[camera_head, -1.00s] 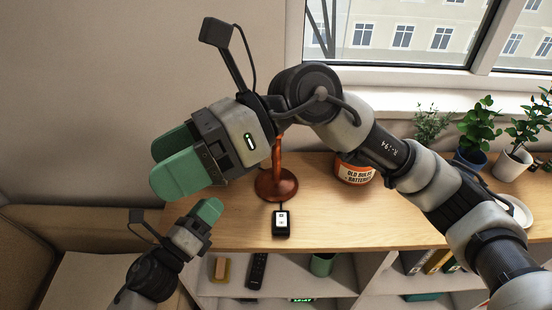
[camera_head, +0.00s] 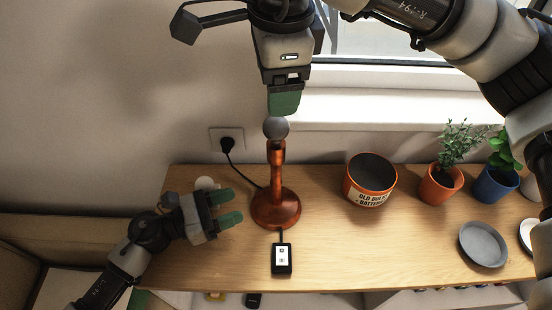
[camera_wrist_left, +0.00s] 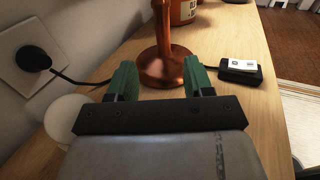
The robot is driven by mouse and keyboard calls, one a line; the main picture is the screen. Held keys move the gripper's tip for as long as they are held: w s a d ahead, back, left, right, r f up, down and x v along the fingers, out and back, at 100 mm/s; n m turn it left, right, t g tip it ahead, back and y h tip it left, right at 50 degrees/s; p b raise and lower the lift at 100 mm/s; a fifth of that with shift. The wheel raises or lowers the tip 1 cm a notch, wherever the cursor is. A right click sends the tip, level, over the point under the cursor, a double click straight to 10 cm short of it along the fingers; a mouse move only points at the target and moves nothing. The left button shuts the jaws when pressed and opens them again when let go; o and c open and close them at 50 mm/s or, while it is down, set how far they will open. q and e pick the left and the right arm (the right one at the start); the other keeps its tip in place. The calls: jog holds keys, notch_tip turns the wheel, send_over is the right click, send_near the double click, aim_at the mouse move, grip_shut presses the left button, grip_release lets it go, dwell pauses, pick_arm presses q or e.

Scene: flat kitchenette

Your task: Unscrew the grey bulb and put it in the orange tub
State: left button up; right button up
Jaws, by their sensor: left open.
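The grey bulb (camera_head: 276,129) sits at the top of the copper lamp (camera_head: 277,205), at the upper end of its stem. My right gripper (camera_head: 285,103) points down from above, its green fingers directly over the bulb in the picture. The fingers overlap edge-on, so their gap and any contact with the bulb are unclear. The orange tub (camera_head: 369,192), labelled for old bulbs and batteries, stands right of the lamp, its open top facing up. My left gripper (camera_head: 226,208) is open and empty, low beside the lamp base, which also shows beyond its fingers in the left wrist view (camera_wrist_left: 160,68).
A white bulb (camera_head: 206,184) lies behind my left gripper; it also shows in the wrist view (camera_wrist_left: 69,118). A black corded box (camera_head: 282,259) lies before the lamp. Potted plants (camera_head: 440,185) and a grey plate (camera_head: 483,244) stand right. Desk between tub and front edge is clear.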

aim_at(276, 192)
pick_arm(q)
jog(key=shift+w+d, duration=0.15)
jog(key=shift+w, duration=0.05)
jog(key=shift+d+r, duration=0.1)
jog(key=shift+d, duration=0.2)
jog(key=x, duration=0.9)
jog(key=shift+s+d+r, duration=0.1)
jog(key=shift+d, duration=0.35)
grip_shut()
